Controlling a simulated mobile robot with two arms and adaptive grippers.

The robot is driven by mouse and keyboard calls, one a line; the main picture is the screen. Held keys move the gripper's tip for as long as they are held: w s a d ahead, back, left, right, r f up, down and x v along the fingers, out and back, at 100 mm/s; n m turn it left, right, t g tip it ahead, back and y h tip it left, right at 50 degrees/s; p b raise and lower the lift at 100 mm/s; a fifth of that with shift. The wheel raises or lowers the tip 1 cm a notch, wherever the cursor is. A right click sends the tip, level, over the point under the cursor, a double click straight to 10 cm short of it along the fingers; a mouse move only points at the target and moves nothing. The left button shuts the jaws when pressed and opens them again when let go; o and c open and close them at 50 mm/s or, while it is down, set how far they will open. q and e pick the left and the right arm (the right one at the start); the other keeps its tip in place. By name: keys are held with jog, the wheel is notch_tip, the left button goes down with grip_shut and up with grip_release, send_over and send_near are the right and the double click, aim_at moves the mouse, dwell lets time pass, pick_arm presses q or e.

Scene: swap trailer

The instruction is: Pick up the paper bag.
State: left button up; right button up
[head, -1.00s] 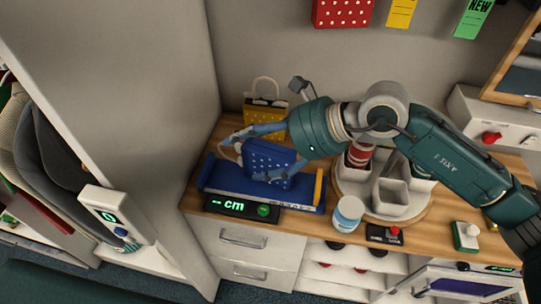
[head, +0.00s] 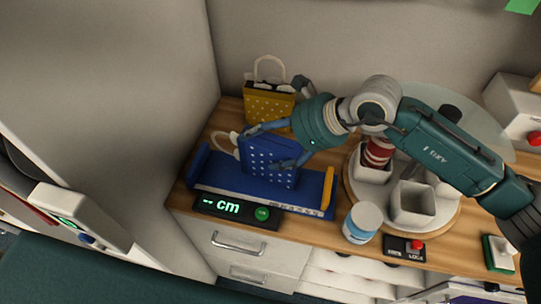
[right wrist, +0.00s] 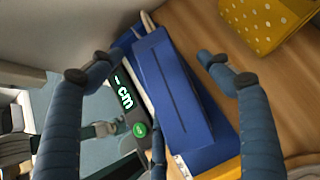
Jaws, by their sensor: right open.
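A blue paper bag with white dots (head: 265,160) and pale handles stands on a blue measuring tray (head: 213,172). The right wrist view shows the blue bag (right wrist: 172,90) from above as a long blue shape. My right gripper (head: 266,148) is open at the blue bag, with fingers on either side of it. In the right wrist view the fingertips of my right gripper (right wrist: 148,68) are spread wide, with gaps to the bag. A yellow dotted paper bag (head: 268,106) with a white handle stands behind. My left gripper is not in view.
A green "-- cm" display (head: 235,210) is at the tray's front. A white jar (head: 362,222) and a round stand with square cups (head: 412,203) are to the right. A wall closes off the left; bare wood shows around the yellow bag.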

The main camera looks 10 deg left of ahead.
aim_at(247, 149)
jog(key=shift+x, duration=0.9)
jog(key=p+x, duration=0.2)
jog(key=x, duration=0.1)
jog(key=p+x, duration=0.1)
jog(key=x, duration=0.1)
jog(key=shift+s+a+r, duration=0.2)
jog(key=shift+a+r, duration=0.05)
jog(key=shift+a, duration=0.05)
jog(key=shift+a+f, duration=0.15)
jog(key=shift+f, duration=0.1)
jog(key=c, duration=1.5)
notch_tip(247, 149, up, 19)
jog(key=b, duration=0.5)
jog(key=shift+r, duration=0.6)
